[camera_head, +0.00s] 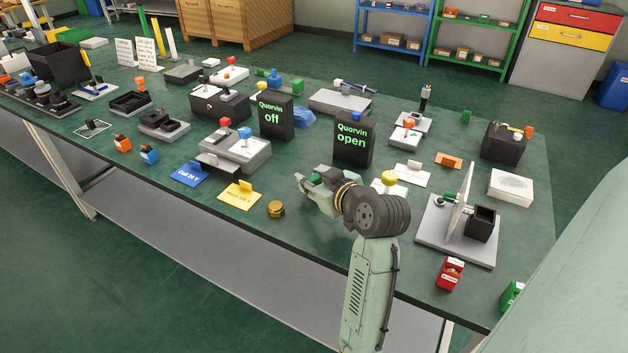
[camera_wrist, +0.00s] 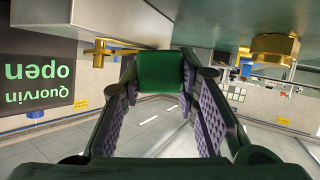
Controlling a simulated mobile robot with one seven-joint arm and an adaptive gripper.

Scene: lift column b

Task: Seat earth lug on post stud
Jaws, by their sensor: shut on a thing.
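My gripper (camera_head: 306,186) is low over the front part of the bench, pointing left. In the wrist view its two ribbed fingers (camera_wrist: 160,88) are shut on a green block (camera_wrist: 160,72), which also shows small in the head view (camera_head: 316,177). A brass tongue with a rounded end (camera_wrist: 99,53) shows left of the block; it appears to belong to it, likely the earth lug. A brass hexagonal fitting (camera_head: 276,209) stands near the bench's front edge, left of my gripper and apart from it. It shows upside down in the wrist view (camera_wrist: 273,47). I cannot tell whether it bears the post stud.
The black "Quorvin open" sign block (camera_head: 352,140) stands behind my gripper. A yellow card (camera_head: 240,195) and blue card (camera_head: 190,174) lie left of the brass fitting. A grey fixture with an upright plate (camera_head: 458,232) stands at right. Bare bench lies around the brass fitting.

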